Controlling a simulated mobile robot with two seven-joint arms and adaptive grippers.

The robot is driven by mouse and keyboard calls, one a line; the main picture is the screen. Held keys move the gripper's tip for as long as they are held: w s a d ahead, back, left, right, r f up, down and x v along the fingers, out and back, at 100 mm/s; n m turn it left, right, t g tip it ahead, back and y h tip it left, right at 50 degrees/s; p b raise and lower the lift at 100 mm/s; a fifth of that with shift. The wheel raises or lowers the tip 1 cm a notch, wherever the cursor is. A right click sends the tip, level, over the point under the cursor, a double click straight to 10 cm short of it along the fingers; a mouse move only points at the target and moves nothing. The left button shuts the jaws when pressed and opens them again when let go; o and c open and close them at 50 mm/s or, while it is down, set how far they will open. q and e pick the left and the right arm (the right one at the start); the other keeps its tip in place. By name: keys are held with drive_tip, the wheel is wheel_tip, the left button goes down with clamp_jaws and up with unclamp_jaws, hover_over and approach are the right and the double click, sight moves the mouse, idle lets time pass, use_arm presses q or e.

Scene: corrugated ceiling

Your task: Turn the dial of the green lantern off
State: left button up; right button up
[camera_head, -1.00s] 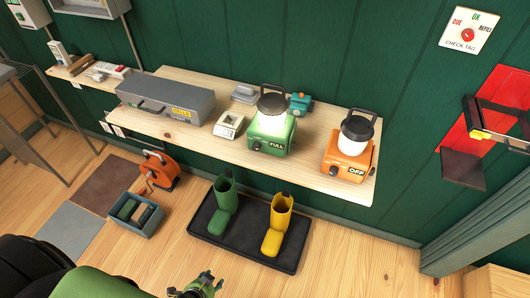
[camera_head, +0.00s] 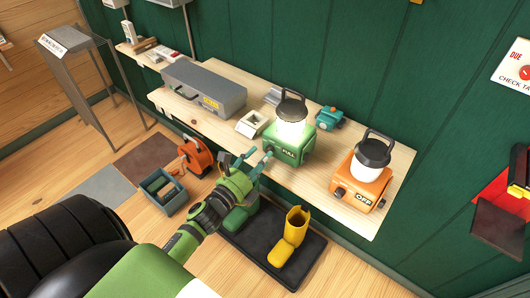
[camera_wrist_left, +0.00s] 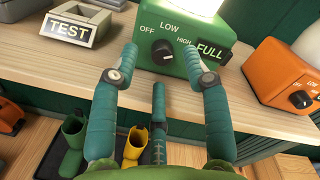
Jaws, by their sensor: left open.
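The green lantern (camera_head: 289,138) stands on the wooden shelf, its lamp glowing white, with a "FULL" label on its front. In the left wrist view its black dial (camera_wrist_left: 162,50) sits among the marks OFF, LOW and HIGH; its pointer mark is too small to read surely. My left gripper (camera_head: 255,160) is in front of the lantern at the shelf's front edge. In the left wrist view the gripper (camera_wrist_left: 160,70) has its teal fingers spread open either side of the dial and below it, with nothing held. My right gripper is not in view.
An orange lantern (camera_head: 362,176) marked OFF stands to the right on the shelf (camera_head: 315,180). A small "TEST" block (camera_head: 251,124) and a grey case (camera_head: 204,88) are to the left. A yellow boot (camera_head: 290,243) stands on a dark tray (camera_head: 250,240) below.

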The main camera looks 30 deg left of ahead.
use_arm(q)
drive_tip(key=shift+w+d, duration=0.15)
drive_tip(key=shift+w, duration=1.05)
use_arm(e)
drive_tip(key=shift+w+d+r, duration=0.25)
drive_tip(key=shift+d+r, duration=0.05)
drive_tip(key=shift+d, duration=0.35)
use_arm(q)
clamp_jaws()
